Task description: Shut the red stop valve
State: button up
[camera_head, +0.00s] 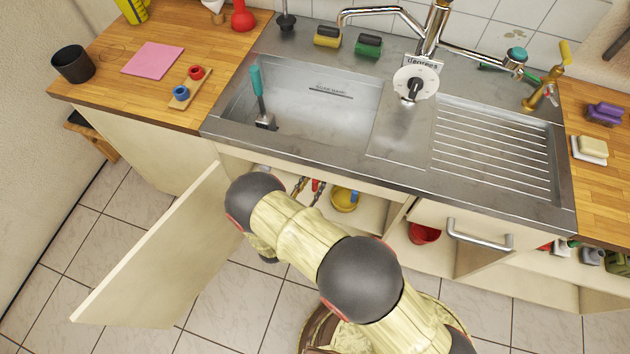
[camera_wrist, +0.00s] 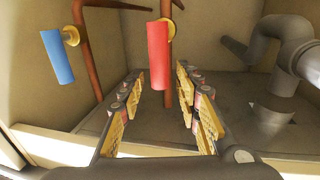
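The red stop valve has a long red handle (camera_wrist: 158,55) on a brass body, on a copper pipe inside the sink cabinet. In the wrist view the handle points down the picture. A blue-handled valve (camera_wrist: 57,57) sits to its left on another copper pipe. My gripper (camera_wrist: 160,92) is open, its two padded fingers apart. The lower end of the red handle shows between the fingertips; I cannot tell whether it is within their reach, and no contact shows. In the head view a small red piece (camera_head: 315,185) shows in the cabinet; my arm hides my gripper.
A grey drain pipe (camera_wrist: 283,60) with a bend stands right of the valves. The cabinet door (camera_head: 160,255) hangs open at the left. A yellow container (camera_head: 345,198) and a red container (camera_head: 424,232) are in the cabinet. The steel sink (camera_head: 320,105) is above.

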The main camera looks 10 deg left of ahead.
jog(key=shift+w+d, duration=0.1)
jog(key=shift+w, duration=0.2)
jog(key=shift+c, duration=0.4)
jog(key=c, duration=0.8)
